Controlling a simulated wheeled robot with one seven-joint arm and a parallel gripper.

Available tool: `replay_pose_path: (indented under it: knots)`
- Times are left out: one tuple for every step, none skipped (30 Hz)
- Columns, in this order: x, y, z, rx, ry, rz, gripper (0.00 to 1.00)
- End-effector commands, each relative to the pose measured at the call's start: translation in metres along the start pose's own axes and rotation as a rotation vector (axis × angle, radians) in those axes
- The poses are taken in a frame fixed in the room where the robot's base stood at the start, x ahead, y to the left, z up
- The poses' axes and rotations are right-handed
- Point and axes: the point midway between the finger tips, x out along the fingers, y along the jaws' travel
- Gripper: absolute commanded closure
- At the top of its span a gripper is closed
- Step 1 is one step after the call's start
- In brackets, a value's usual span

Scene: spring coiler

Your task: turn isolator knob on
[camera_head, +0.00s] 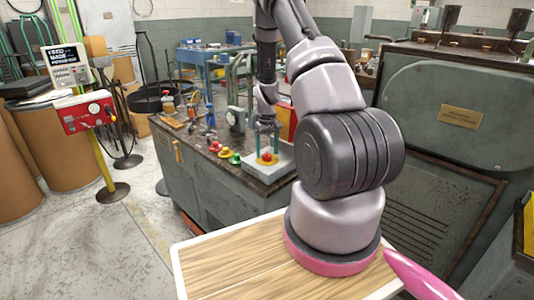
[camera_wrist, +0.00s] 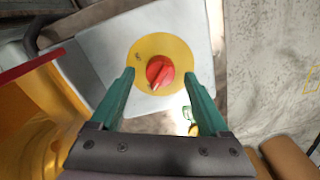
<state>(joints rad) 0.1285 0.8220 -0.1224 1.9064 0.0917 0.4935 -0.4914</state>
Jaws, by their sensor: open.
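The isolator knob (camera_wrist: 160,72) is red and sits at the centre of a yellow disc (camera_wrist: 176,48) on a pale grey box (camera_wrist: 95,50). A pale pointer mark on the knob points down and slightly left in the wrist view. My gripper (camera_wrist: 163,76) is open, with one green finger on each side of the knob and a gap on both sides. In the head view the knob (camera_head: 267,157) is on top of the grey box (camera_head: 270,182) on the bench, with my gripper (camera_head: 266,158) pointing down over it. Small markings on the disc are too small to read.
The box stands at the right end of a dark bench top (camera_head: 195,142) holding several small coloured items and a gauge (camera_head: 236,117). A large green-grey machine (camera_head: 440,110) stands at right. A red and yellow object (camera_wrist: 40,110) is close at left in the wrist view.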

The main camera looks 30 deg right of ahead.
Motion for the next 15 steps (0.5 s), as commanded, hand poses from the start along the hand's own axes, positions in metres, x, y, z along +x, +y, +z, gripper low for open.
replay_pose_path:
  knots:
    - [0.0048,0.0,0.0002,0.0,-0.001,0.0,0.21]
    - [0.0067,0.0,0.0001,0.001,-0.001,0.0,0.21]
    - [0.0088,0.0,0.0,0.001,0.0,0.0,0.21]
    - [0.01,-0.0001,0.0,0.001,0.0,0.0,0.21]
    - [0.0108,-0.0001,-0.0001,0.001,0.0,0.0,0.21]
    - [0.0115,-0.0001,-0.0001,0.001,0.0,0.0,0.21]
    - [0.0116,-0.0001,-0.0002,0.001,0.001,0.0,0.21]
    - [0.0117,-0.0001,-0.0003,0.001,0.001,0.0,0.21]
    - [0.0116,-0.0002,-0.0003,0.001,0.001,0.0,0.21]
    - [0.0115,-0.0002,-0.0003,0.001,0.001,0.0,0.21]
    - [0.0114,-0.0002,-0.0003,0.001,0.001,0.0,0.21]
    - [0.0114,-0.0002,-0.0003,0.001,0.001,0.0,0.21]
    - [0.0114,-0.0002,-0.0003,0.0,0.001,0.0,0.25]
    - [0.0113,-0.0002,-0.0003,0.0,0.001,0.0,0.36]
    - [0.0113,-0.0003,-0.0003,0.0,0.001,0.0,0.51]
